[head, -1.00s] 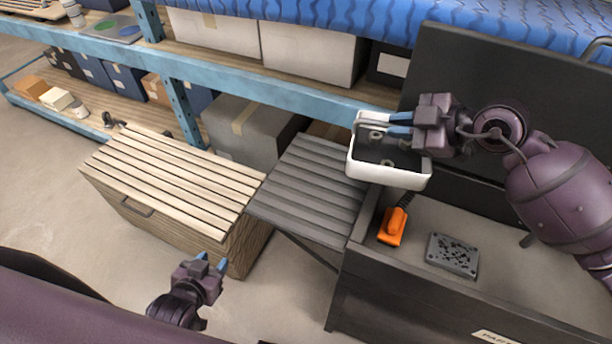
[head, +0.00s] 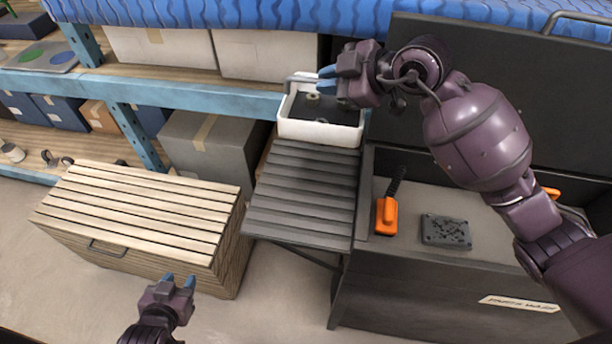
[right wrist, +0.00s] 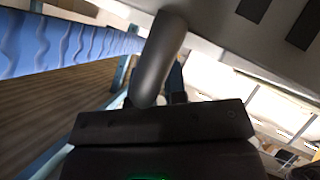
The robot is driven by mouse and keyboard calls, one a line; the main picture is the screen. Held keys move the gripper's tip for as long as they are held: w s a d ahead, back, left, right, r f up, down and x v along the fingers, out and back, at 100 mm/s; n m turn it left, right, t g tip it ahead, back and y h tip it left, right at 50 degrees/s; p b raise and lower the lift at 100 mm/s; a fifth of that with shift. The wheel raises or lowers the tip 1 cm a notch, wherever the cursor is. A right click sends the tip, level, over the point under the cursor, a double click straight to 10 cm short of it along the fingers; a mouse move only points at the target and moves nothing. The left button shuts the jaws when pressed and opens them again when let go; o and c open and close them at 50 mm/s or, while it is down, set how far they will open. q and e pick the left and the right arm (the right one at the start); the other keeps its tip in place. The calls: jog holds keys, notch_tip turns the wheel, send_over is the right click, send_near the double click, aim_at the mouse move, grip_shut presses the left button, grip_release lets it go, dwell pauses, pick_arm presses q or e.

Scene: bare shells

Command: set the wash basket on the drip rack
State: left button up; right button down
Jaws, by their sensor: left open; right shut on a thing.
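The wash basket (head: 300,130) is a white, dark-floored tray with small ring-shaped parts inside. In the head view it is at the back end of the drip rack (head: 300,205), a grey slatted shelf, and hides that end. I cannot tell whether it touches the slats. My right gripper (head: 328,79) is shut on the basket's handle at the back; a thick grey bar, seemingly that handle, crosses the right wrist view (right wrist: 160,60). My left gripper (head: 178,281) is open and empty, low in front of the slatted wooden chest.
The dark washer cabinet (head: 440,290) adjoins the rack on the right, with an orange-handled brush (head: 387,215) and a grey perforated block (head: 446,231) on it. The slatted wooden chest (head: 140,215) stands left. Blue-framed shelving with boxes (head: 265,55) is behind. The front of the rack is clear.

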notch_tip(320, 180, down, 20)
jog(key=shift+r, duration=0.25)
dwell(0.3)
jog(key=shift+f, duration=0.1)
jog(key=c, duration=1.2)
grip_release()
jog(key=shift+o, duration=0.2)
jog(key=v, duration=1.2)
jog(key=shift+s+d, duration=0.1)
jog(key=shift+d, duration=0.1)
